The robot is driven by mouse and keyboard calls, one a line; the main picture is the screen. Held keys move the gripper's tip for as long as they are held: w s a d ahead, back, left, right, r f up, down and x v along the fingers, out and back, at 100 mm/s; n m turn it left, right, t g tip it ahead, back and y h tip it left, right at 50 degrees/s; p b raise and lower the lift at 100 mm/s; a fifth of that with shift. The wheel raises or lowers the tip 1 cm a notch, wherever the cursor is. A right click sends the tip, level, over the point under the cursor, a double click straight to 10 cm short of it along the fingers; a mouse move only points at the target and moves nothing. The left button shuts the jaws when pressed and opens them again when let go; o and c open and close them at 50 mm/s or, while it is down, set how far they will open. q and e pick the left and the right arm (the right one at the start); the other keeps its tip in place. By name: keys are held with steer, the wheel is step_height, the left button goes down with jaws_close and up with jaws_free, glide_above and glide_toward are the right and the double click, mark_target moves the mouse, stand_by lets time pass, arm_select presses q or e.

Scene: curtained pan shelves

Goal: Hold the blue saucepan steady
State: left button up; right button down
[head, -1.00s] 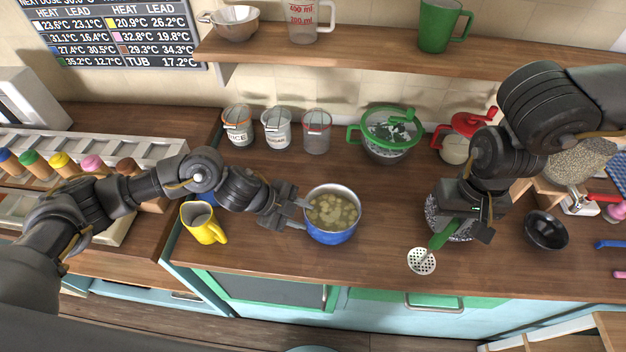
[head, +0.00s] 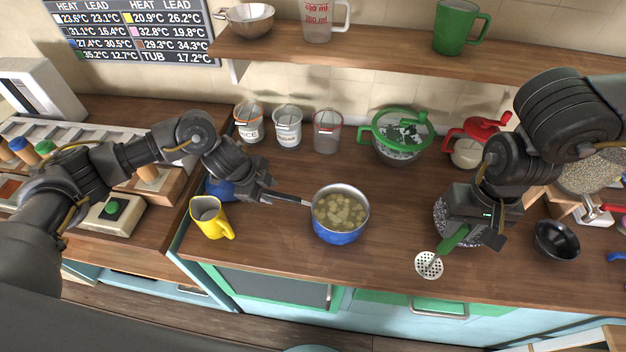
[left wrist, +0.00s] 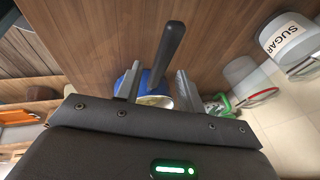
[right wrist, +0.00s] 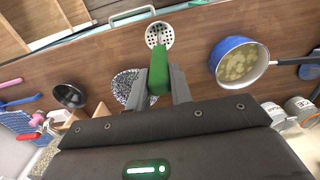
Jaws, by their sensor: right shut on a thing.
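The blue saucepan (head: 337,238) stands upright on the wooden counter, holding pale chunks in liquid. Its dark handle (head: 292,199) points left toward my left gripper (head: 268,190). In the left wrist view the handle (left wrist: 168,55) shows between the two spread fingers (left wrist: 158,84), with gaps on both sides; the blue pan (left wrist: 150,85) is partly hidden behind them. My left gripper looks open; contact with the handle cannot be told. My right gripper (head: 474,238) is shut on the green handle of a white slotted skimmer (head: 429,265), over a speckled dish.
A yellow mug (head: 209,218) stands left of the saucepan, near the left arm. A green-rimmed colander bowl (head: 397,137) and several canisters (head: 287,127) stand behind. A black bowl (head: 556,240) is at right. The counter just right of the saucepan is clear.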

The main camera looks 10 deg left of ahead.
mark_target(274, 196)
arm_select(q)
steer(key=shift+x, duration=2.95)
steer(key=shift+c, duration=0.5)
jaws_close()
steer(key=shift+s+f, duration=0.1)
steer(key=shift+f, duration=0.05)
